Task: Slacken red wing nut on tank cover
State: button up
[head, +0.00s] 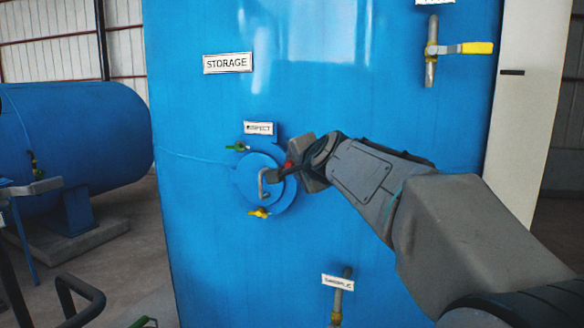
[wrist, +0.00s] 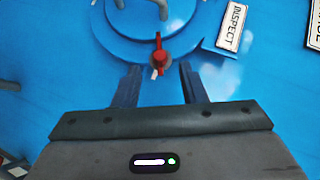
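The round blue tank cover (head: 262,181) with a grey handle sits on the blue storage tank. The red wing nut (wrist: 159,57) is at the cover's edge in the wrist view, just ahead of my gripper (wrist: 159,72). The two dark fingers are apart, one on each side of the nut's line, with a gap to each. In the head view a bit of red (head: 288,165) shows at the cover's right edge, partly hidden by my gripper. A green wing nut (head: 238,147) is at the cover's upper left and a yellow one (head: 259,213) at its bottom.
An INSPECT label (head: 258,128) is just above the cover, and a STORAGE label (head: 228,63) higher up. A yellow-handled valve (head: 462,48) is at upper right. A pipe valve (head: 340,295) sticks out below. A blue horizontal tank (head: 80,135) stands at left.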

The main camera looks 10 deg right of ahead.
jog(key=b+v, duration=0.1)
jog(key=v, duration=0.8)
jog(key=shift+s, duration=0.2)
